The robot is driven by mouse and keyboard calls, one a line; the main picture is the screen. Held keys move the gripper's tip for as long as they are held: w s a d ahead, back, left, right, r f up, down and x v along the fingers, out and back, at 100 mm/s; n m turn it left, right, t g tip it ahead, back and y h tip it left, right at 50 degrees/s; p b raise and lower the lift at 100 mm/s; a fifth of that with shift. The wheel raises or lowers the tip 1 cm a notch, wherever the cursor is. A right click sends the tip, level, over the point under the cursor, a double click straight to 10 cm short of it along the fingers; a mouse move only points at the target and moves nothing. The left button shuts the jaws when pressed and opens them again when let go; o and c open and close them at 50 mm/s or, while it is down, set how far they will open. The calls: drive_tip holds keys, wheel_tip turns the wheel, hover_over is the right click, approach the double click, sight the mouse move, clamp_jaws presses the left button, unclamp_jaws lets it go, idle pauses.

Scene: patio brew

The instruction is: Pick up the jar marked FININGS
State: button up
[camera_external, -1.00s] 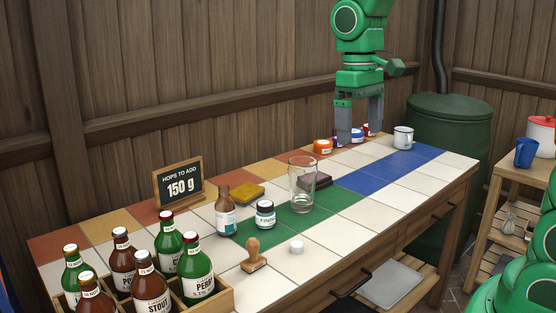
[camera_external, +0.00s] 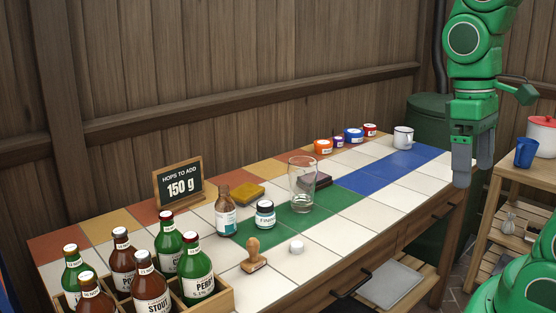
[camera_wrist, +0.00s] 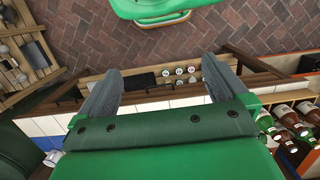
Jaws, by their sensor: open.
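My gripper (camera_external: 463,180) is open and empty, pointing down by the right end of the bench, well away from the jar. In the wrist view my gripper (camera_wrist: 160,85) shows two spread grey fingers with brick floor and the bench edge beyond. I cannot make out the jar there.
A crate of bottles (camera_external: 213,302) stands at the bench's near left. A wooden stamp (camera_external: 254,257), white cap (camera_external: 296,246), yellow sponge (camera_external: 249,192) and dark block (camera_external: 318,181) lie near the jar. A white mug (camera_external: 403,137) and several small tubs (camera_external: 354,135) stand at the far end.

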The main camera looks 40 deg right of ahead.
drive_tip(key=shift+s+f, duration=0.1)
drive_tip(key=shift+s, duration=0.3)
drive_tip(key=c, duration=0.4)
